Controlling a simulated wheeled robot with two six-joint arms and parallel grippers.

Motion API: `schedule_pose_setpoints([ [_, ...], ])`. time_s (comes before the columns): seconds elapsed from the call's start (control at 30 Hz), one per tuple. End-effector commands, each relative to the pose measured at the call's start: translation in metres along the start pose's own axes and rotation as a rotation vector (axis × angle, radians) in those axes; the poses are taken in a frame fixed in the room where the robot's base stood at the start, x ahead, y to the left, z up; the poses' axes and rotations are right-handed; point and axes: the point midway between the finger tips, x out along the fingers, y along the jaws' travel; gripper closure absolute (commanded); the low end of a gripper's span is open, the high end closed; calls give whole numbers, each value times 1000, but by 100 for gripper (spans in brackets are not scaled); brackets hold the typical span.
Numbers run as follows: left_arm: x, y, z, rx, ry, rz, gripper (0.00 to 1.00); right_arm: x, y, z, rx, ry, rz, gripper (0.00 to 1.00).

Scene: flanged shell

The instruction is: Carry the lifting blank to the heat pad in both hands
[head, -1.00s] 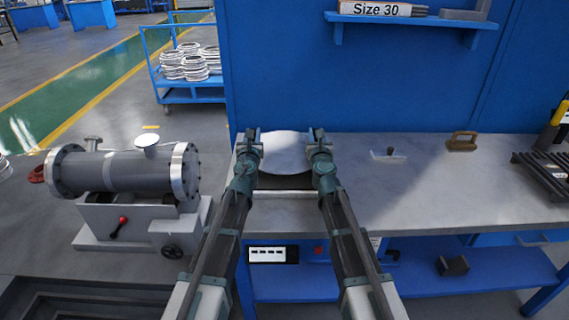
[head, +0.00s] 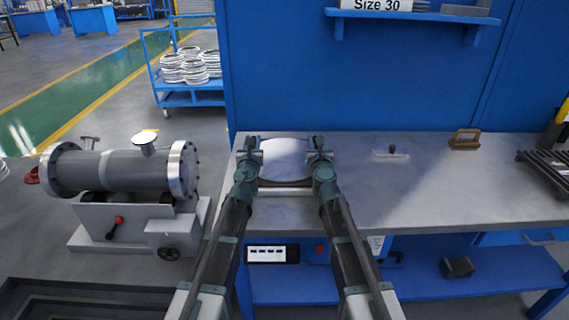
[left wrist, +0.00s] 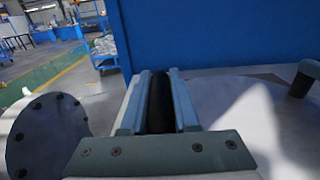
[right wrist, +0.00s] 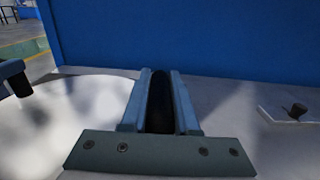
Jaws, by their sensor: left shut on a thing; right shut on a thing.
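The lifting blank (head: 286,158) is a pale round disc held level between my two grippers, above the left end of the workbench. It also shows in the left wrist view (left wrist: 240,115) and the right wrist view (right wrist: 95,110). My left gripper (head: 250,145) is shut at its left side. My right gripper (head: 319,145) is shut at its right side. The exact grip points are hidden by the jaws. A dark strip (head: 285,183), which looks like the heat pad, shows below the disc's near edge; the disc covers the rest. I cannot tell whether they touch.
On the grey workbench (head: 400,205) stand a small plate with a knob (head: 390,155), a brown handled block (head: 465,139) and a dark rack (head: 550,168). A blue wall (head: 400,85) rises behind. A flanged shell (head: 120,172) on a stand is at left.

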Motion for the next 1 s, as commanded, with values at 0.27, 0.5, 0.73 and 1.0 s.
schedule_pose_setpoints([
  [0.27, 0, 0, -3, 0, 0, 0, 41, 0, 0, -3, 0, 0, 0, 41],
  [0.5, 0, 0, -3, 0, 0, 0, 41, 0, 0, -3, 0, 0, 0, 41],
  [0.73, -11, 0, -3, 0, 0, 0, 41, 0, 0, -3, 0, 0, 0, 41],
  [1.0, -54, 0, -3, 0, 0, -1, 41, 0, 0, -3, 0, 0, 0, 41],
])
